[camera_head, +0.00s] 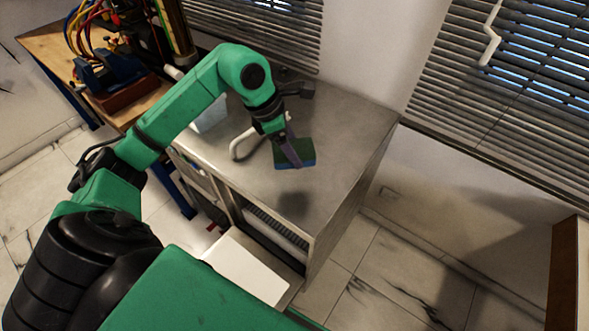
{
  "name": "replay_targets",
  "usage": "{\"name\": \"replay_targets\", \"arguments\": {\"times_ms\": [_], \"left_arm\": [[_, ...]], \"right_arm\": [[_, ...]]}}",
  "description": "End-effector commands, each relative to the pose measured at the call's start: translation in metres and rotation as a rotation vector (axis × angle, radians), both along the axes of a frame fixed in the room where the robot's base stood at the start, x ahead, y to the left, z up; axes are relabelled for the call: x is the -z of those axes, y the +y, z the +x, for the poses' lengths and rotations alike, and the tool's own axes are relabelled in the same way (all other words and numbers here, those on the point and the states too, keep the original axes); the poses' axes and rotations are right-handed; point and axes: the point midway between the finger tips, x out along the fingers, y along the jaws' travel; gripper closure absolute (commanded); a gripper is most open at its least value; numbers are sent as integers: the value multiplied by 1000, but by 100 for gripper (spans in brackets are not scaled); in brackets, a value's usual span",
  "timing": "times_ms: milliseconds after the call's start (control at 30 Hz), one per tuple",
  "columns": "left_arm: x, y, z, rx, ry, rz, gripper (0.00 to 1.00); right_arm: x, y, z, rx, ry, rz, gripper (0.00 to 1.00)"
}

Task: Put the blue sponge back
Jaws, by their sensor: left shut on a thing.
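The blue sponge (306,164) has a dark green top and a blue lower edge. It is at my left gripper (293,156), above or on the grey cabinet top (346,123); I cannot tell if it touches the surface. My left gripper is shut on the sponge, with a finger across its left part. The green left arm reaches in from the left and bends down over the cabinet. My right gripper is not in view.
A whitish box (211,117) is partly hidden behind my arm. A wooden bench (55,48) holds a blue vice and cables. A white panel (248,267) sticks out at the cabinet's front. The cabinet top's right side is clear.

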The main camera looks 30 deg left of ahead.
Motion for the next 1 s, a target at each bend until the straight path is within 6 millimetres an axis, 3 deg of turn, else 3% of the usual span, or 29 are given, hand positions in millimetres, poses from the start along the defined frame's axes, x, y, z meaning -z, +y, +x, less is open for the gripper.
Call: {"name": "replay_targets", "arguments": {"times_ms": [100,433,733,767,800,1000], "left_arm": [[35,-1,-1,0,7,-3,73],[91,-1,0,0,4,-3,73],[99,0,1,1,0,0,73],[99,0,1,1,0,0,17],[98,0,1,1,0,0,2],[97,0,1,1,0,0,0]], "right_arm": [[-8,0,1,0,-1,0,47],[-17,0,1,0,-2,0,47],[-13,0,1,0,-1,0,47],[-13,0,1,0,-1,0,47],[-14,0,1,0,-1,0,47],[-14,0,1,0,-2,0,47]]}}
